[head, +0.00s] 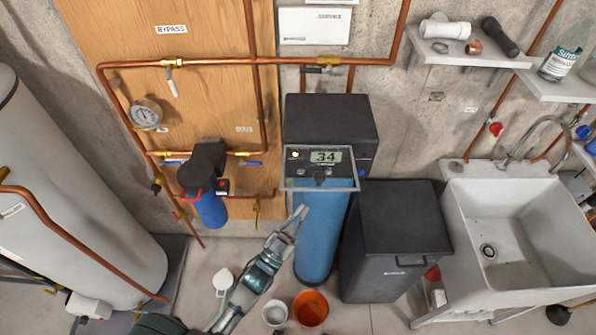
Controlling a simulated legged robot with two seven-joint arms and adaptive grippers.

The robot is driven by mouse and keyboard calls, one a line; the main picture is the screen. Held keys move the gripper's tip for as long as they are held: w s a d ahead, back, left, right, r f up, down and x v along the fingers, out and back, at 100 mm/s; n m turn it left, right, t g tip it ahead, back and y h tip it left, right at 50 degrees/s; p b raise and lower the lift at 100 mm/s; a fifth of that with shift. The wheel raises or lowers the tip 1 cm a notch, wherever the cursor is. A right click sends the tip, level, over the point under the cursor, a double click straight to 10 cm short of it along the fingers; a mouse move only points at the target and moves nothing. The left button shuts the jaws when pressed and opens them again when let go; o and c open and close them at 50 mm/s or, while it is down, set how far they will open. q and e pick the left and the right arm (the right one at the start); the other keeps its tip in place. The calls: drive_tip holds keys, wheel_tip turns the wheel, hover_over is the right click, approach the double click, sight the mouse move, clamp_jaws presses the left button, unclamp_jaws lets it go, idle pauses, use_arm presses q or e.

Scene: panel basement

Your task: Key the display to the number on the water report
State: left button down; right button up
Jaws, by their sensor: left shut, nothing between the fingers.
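The display (325,157) sits on the front of the black control head (330,118) on top of the blue softener tank (322,225). It reads 34. A row of small controls shows under the display, too small to read. A clear frame surrounds this panel. A white paper or box (315,25) is on the wall above; its print is too small to read, and I cannot tell if it is the water report. My left gripper (301,212) is shut and empty, in front of the blue tank's left side, below the display. My right gripper is not in view.
A black bin (397,235) stands right of the tank, then a white sink (510,220). Copper pipes and a blue filter (210,208) are at left. An orange bucket (310,308) and a white cup (275,313) stand on the floor.

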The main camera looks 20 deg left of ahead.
use_arm(q)
drive_tip(key=w+a+b, duration=0.1)
drive_tip(key=w+a, duration=0.2)
drive_tip(key=w, duration=0.5)
drive_tip(key=shift+w+b, duration=0.35)
drive_tip(key=shift+b, duration=0.05)
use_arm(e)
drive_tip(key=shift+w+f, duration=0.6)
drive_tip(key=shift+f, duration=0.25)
use_arm(q)
drive_tip(key=shift+a+f, duration=0.1)
drive_tip(key=shift+a, duration=0.05)
